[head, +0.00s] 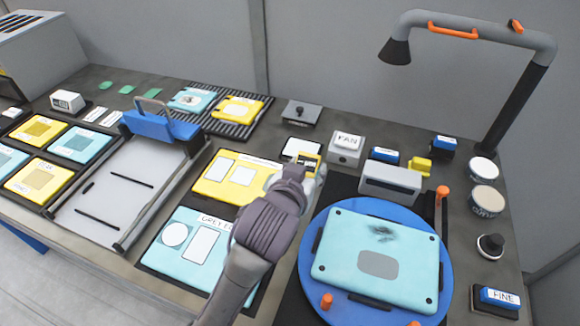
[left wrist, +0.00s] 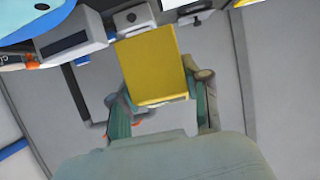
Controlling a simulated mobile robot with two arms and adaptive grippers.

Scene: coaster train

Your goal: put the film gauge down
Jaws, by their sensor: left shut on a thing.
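The film gauge, a small yellow block, shows in the head view (head: 309,159) at the tip of my left arm. My left gripper (head: 304,172) is shut on it, near the white pad (head: 297,147) at the back middle of the bench. In the left wrist view the yellow gauge (left wrist: 155,66) sits between the two fingers of my left gripper (left wrist: 162,103) and fills the middle. The gripper hides part of the gauge in the head view, and I cannot tell whether the gauge touches the bench. My right gripper is not in view.
The white FAN box (head: 346,146) stands just right of the gauge, with a grey block (head: 390,184) nearer. A blue turntable (head: 440,262) carries a light-blue panel (head: 375,262). A yellow panel (head: 240,176) lies to the left. A lamp arm (head: 515,105) rises at the right.

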